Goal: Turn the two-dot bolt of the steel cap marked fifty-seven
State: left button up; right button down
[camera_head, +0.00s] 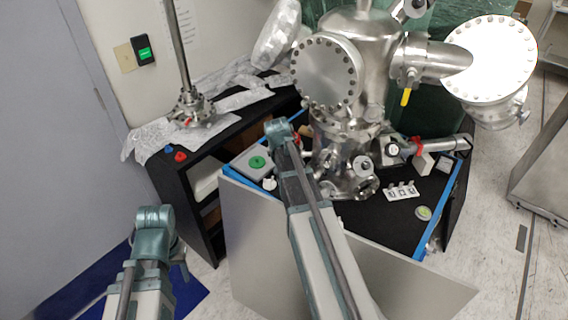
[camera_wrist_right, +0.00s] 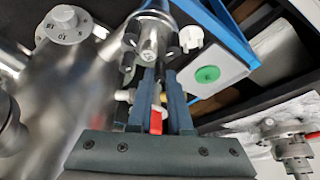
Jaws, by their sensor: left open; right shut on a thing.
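My right arm reaches up the middle of the head view, its gripper (camera_head: 298,138) beside the steel vessel. In the right wrist view, the blue fingers (camera_wrist_right: 162,78) close at the rim of a small steel cap (camera_wrist_right: 150,42) with dark bolts around it. They seem shut on one bolt, mostly hidden between the tips. Another round steel cap (camera_wrist_right: 65,25) with small marks shows at upper left. My left gripper (camera_head: 182,263) is open, low at left, away from the vessel; its fingers are mostly hidden.
The steel vessel (camera_head: 355,40) with large bolted flanges stands on the black-topped bench (camera_head: 385,225). A grey box with a green button (camera_head: 257,162) sits near my right gripper. Red and blue knobs (camera_head: 180,156) lie on the left shelf.

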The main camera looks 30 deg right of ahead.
jog(key=shift+a+m+g+h, duration=0.1)
jog(key=shift+m+g+h, duration=0.3)
jog(key=shift+m, duration=1.2)
jog(key=c, duration=0.8)
grip_release()
jog(key=shift+c, duration=0.2)
jog(key=p+v, duration=1.2)
jog(key=v, duration=0.1)
jog(key=shift+r+p, duration=0.4)
jog(key=shift+r, duration=0.05)
jog(key=shift+w+f, duration=0.1)
jog(key=shift+w, duration=0.05)
